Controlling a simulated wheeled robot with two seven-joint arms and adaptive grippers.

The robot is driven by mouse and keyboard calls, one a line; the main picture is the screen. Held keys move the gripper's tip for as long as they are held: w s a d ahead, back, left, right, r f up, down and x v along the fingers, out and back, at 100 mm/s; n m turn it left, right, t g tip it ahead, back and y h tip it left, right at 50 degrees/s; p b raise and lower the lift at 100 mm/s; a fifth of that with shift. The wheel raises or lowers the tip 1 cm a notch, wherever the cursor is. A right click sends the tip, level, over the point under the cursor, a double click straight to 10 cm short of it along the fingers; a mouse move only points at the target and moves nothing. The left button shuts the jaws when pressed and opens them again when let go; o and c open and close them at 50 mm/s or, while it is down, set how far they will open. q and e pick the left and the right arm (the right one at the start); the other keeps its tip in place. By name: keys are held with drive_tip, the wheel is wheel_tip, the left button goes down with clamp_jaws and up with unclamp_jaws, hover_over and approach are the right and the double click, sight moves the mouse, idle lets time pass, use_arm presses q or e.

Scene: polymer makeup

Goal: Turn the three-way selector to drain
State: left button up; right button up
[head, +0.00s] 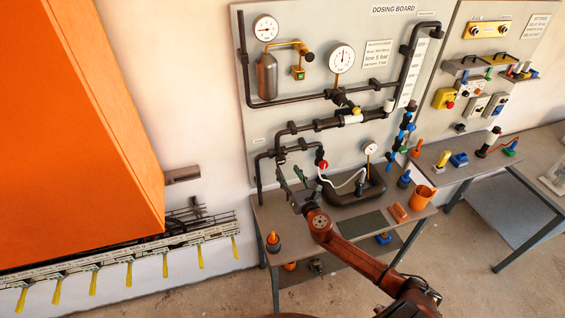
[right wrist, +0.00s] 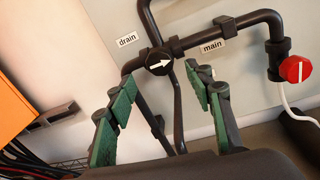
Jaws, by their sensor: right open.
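The three-way selector (right wrist: 160,62) is a round black knob with a white arrow on a dark pipe junction. Its arrow points right, toward the "main" label (right wrist: 211,46). The "drain" label (right wrist: 127,40) is on its left. In the head view the selector (head: 281,157) is small, at the lower left of the dosing board. My right gripper (right wrist: 161,82) has its green-padded fingers spread apart, with nothing between them. It faces the selector, which shows beyond the gap between the fingertips. In the head view my right gripper (head: 291,177) is just below the selector. My left gripper is not visible.
A red round knob (right wrist: 295,69) on a pipe is right of the selector. A large orange cabinet (head: 80,130) fills the left.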

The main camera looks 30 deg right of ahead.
sight(282, 162)
drive_tip(key=w, duration=0.4)
drive_tip(key=w+d, duration=0.1)
drive_tip(key=w, duration=0.1)
drive_tip(key=shift+w, duration=0.25)
drive_tip(key=shift+c, duration=0.7)
drive_tip(key=c, duration=1)
